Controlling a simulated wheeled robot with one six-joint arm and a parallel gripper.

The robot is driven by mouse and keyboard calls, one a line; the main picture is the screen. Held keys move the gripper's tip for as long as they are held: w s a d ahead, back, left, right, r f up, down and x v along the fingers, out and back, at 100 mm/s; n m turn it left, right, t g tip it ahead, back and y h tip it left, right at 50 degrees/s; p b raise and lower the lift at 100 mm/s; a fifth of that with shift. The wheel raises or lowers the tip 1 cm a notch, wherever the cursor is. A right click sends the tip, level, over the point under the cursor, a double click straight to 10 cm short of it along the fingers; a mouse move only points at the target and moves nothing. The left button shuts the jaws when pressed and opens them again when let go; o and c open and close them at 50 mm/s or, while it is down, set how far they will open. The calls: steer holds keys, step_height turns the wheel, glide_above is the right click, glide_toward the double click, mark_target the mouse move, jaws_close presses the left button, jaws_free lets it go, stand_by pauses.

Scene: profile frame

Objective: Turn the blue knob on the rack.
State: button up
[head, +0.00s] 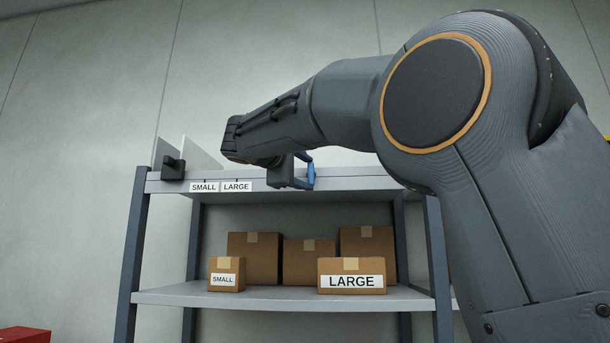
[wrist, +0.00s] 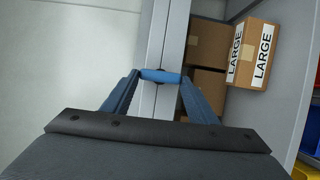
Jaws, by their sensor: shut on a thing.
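The blue knob (wrist: 160,76) shows in the wrist view as a bright blue bar crossing the grey front rail of the rack (wrist: 154,45). My gripper (wrist: 160,80) has its two darker blue fingers on either end of the bar, shut on it. In the head view my gripper (head: 304,172) is at the upper shelf's front edge, right of the SMALL and LARGE labels. Blue parts show there, but I cannot separate knob from fingers. My arm hides part of the rack's right side.
A black block-shaped fitting (head: 172,168) sits on the upper edge at left. Cardboard boxes stand on the lower shelf (head: 180,297), including one marked SMALL (head: 223,275) and one marked LARGE (head: 351,276). A red object (head: 24,335) is at lower left.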

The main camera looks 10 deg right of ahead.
stand_by(0.3)
steer(key=o, duration=1)
steer(key=shift+o, duration=0.2)
steer(key=b+v, duration=0.2)
steer(key=v, duration=0.6)
